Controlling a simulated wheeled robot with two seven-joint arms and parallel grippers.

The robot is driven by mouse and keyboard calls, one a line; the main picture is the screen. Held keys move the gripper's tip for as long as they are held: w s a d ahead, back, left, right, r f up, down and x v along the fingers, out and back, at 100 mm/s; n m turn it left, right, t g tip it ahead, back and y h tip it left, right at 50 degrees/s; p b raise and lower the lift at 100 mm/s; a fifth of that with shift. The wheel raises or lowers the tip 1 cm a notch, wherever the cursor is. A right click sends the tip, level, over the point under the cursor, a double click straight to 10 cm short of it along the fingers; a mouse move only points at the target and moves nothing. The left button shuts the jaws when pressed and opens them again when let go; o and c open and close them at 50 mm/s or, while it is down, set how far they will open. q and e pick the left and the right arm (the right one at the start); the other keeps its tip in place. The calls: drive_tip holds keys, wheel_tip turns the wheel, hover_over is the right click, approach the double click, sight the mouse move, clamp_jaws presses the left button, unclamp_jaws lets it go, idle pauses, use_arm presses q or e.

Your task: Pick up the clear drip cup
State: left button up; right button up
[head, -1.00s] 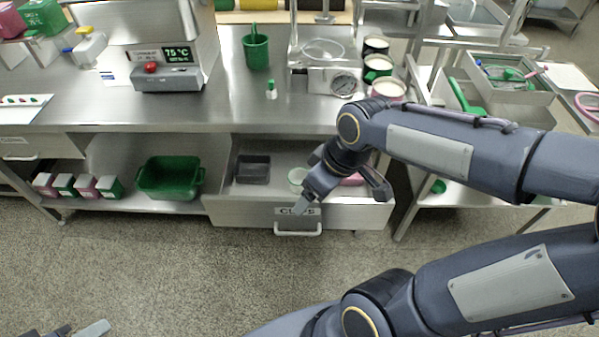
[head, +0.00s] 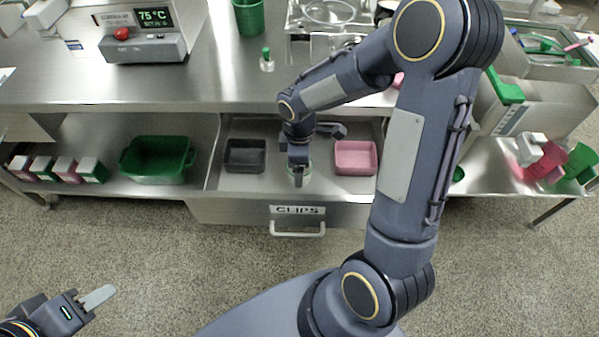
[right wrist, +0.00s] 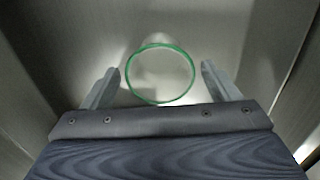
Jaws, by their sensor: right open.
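The clear drip cup (right wrist: 161,75) has a green rim and shows from above in the right wrist view. It stands in the open drawer. My right gripper (right wrist: 160,80) is open, with one finger on each side of the cup and a visible gap to both. In the head view the right gripper (head: 299,174) reaches down into the drawer and hides most of the cup (head: 306,174). My left gripper (head: 98,298) is at the lower left of the head view, away from the bench; its finger spacing is unclear.
The open drawer (head: 250,211) also holds a dark tray (head: 245,156) on the left and a pink tray (head: 355,157) on the right. Drawer walls lie close around the right gripper. A green tub (head: 157,160) stands on the shelf to the left. The bench top (head: 60,80) overhangs behind.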

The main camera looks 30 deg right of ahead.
drive_tip(key=shift+f, duration=0.9)
drive_tip(key=shift+c, duration=0.4)
drive_tip(key=c, duration=1)
